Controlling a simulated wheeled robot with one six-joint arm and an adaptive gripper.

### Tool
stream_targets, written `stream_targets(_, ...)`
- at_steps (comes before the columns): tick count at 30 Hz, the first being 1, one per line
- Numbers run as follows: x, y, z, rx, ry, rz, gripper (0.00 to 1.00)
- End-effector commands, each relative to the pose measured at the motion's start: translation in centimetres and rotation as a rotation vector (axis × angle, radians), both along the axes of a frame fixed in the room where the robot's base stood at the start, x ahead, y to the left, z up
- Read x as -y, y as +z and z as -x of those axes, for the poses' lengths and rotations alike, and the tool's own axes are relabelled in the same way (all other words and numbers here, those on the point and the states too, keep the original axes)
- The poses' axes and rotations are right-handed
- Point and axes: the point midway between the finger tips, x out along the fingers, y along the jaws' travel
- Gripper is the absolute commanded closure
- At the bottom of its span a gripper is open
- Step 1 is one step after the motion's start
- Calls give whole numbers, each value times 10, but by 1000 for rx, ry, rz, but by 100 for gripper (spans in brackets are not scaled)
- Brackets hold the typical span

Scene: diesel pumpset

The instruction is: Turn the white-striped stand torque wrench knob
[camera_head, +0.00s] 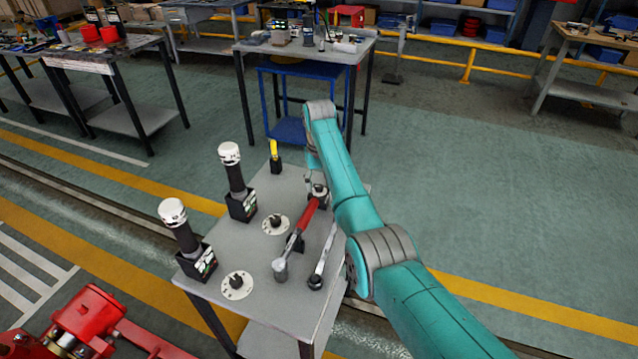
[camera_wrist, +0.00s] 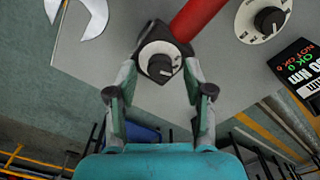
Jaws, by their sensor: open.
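A round knob (camera_wrist: 160,62) with a white ring and a dark centre carrying a white mark sits on a dark mount at the end of a red torque wrench (camera_wrist: 196,14). In the head view the red wrench (camera_head: 307,214) lies across the grey table, with the knob end (camera_head: 318,191) at its far end, close to my arm. In the wrist view my gripper (camera_wrist: 160,69) is open, its two fingers on either side of the knob with small gaps; I cannot tell whether either touches. My gripper is mostly hidden behind my arm in the head view.
Two white dials with black knobs, near (camera_head: 237,285) and far (camera_head: 276,223), are on the table. Two white-topped black tools (camera_head: 234,170) (camera_head: 180,224) stand at the left edge. A silver spanner (camera_head: 323,258) lies right of the red wrench. Floor to the right is clear.

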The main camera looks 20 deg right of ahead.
Motion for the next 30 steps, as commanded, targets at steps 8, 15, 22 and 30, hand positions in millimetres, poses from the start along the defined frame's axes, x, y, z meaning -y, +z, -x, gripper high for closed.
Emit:
stream_targets(8,0,-4,0,0,0,0,48)
stream_targets(15,0,-4,0,0,0,0,90)
stream_targets(22,0,-4,0,0,-3,0,100)
stream_targets(30,0,-4,0,0,-85,0,100)
